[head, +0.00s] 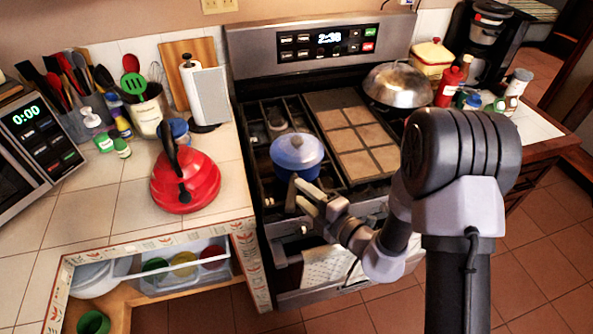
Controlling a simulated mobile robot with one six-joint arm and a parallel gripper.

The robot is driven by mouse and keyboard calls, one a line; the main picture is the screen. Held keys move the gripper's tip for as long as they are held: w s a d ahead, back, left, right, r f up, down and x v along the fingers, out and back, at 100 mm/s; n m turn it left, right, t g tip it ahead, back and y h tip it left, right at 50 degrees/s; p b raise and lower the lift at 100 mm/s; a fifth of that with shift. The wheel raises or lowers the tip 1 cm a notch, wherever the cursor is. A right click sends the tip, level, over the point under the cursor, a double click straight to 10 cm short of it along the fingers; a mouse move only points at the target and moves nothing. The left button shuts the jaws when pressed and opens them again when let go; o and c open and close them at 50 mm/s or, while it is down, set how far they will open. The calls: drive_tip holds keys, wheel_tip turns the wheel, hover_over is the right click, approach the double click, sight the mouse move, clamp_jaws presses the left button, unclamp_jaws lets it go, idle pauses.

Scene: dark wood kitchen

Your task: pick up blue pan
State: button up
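The blue pan (298,172) sits on the front left part of the stove top, with a lighter blue lid on it. A dark handle (291,192) seems to stick out from its near side. My gripper (301,196) reaches in from the right, just in front of the pan, with its pale fingers at the handle. The two fingertips show apart, one above the other. I cannot tell whether the handle is between them or they touch it.
A red kettle (186,180) stands on the tiled counter left of the stove. A silver domed lid (398,85) sits at the back right of the stove. An open drawer (181,270) with bowls is at lower left. A towel (327,264) hangs at the stove front.

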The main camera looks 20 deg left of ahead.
sight(293, 186)
drive_tip(key=b+x, duration=0.1)
drive_tip(key=x, duration=0.3)
drive_tip(key=shift+w+a, duration=0.2)
drive_tip(key=shift+r, duration=0.1)
clamp_jaws()
idle(1.0)
